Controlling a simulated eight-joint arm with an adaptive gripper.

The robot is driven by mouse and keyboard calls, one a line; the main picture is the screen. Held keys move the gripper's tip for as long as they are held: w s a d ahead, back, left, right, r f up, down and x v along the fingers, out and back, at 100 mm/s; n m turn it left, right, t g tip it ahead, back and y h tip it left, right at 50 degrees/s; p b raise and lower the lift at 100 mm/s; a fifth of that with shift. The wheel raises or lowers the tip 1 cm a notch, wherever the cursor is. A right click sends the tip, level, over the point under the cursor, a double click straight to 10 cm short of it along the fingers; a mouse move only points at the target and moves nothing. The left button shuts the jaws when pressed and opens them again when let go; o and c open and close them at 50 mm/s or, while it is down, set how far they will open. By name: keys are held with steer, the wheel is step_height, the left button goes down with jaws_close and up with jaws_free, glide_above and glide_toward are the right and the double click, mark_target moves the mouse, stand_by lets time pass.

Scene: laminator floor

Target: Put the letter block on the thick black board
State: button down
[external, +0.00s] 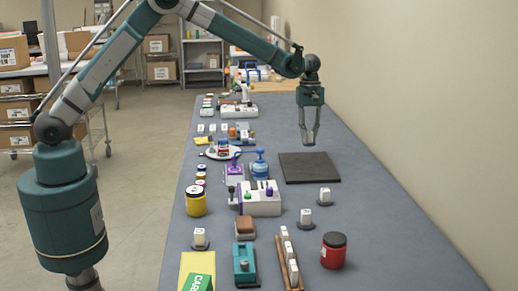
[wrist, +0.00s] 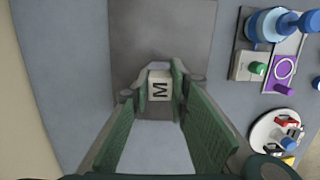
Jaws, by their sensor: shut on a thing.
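My gripper (external: 309,141) points down, with its fingertips just above the far edge of the thick black board in the external view. In the wrist view my gripper (wrist: 159,87) is shut on a white letter block (wrist: 159,86) marked with a dark M. The held block is too small or hidden to make out in the external view. The thick black board (external: 310,168) lies flat on the table, its top bare. In the wrist view the board (wrist: 165,30) shows behind and beyond the block. The block appears held above the board, apart from it.
Other letter blocks stand on small dark discs, one (external: 325,195) in front of the board. A red jar (external: 334,250) and a block rack (external: 289,262) are nearer. The table right of the board is clear.

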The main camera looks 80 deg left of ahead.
steer(key=shift+f, duration=2.75)
steer(key=shift+f, duration=1.9)
steer(key=shift+f, duration=0.2)
steer(key=c, duration=2.2)
jaws_free()
steer(key=shift+r, duration=0.2)
steer(key=r, duration=0.4)
steer(key=a+r, duration=0.1)
steer(key=r, duration=0.7)
steer(key=shift+a, duration=0.3)
